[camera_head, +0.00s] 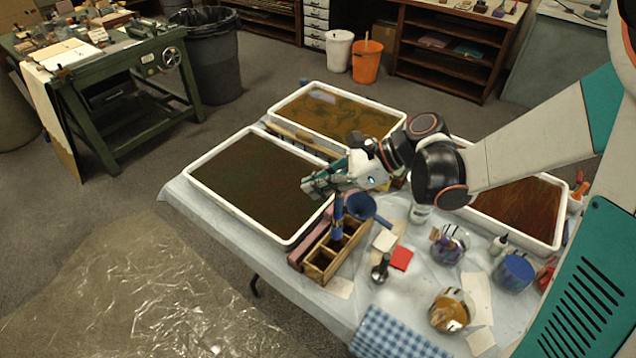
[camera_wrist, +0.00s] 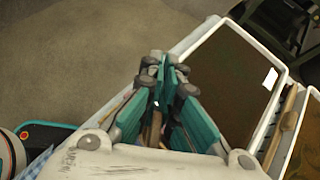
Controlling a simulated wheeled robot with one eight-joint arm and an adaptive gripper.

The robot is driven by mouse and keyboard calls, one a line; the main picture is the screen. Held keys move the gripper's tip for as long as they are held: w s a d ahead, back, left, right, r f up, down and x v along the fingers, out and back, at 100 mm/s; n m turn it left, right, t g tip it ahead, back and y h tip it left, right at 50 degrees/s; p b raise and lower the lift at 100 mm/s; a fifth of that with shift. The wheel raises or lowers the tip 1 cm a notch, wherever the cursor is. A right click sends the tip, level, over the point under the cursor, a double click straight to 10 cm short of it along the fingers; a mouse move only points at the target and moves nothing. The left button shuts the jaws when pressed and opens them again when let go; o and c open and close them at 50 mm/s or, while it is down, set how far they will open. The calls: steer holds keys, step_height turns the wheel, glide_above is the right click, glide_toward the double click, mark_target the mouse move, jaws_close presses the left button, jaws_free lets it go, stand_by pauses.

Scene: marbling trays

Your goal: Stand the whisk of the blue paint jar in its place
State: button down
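A blue whisk (camera_head: 337,228) with a narrow upper part stands roughly upright at the wooden divided caddy (camera_head: 318,272). Its lower end goes down among the caddy's compartments; I cannot tell how deep. A glass jar of blue paint (camera_head: 514,271) stands at the right of the table.
White marbling trays stand at the left (camera_head: 204,192), the back (camera_head: 275,106) and the right. A blue bowl-like thing (camera_head: 361,206) is just right of the whisk. A purple jar (camera_head: 447,246), an orange jar (camera_head: 449,312) and a red card (camera_head: 402,258) lie farther right.

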step_height(320, 180, down, 8)
steer(key=b, duration=0.6)
stand_by(0.4)
steer(key=c, duration=1.7)
jaws_free()
steer(key=shift+d+r, duration=0.1)
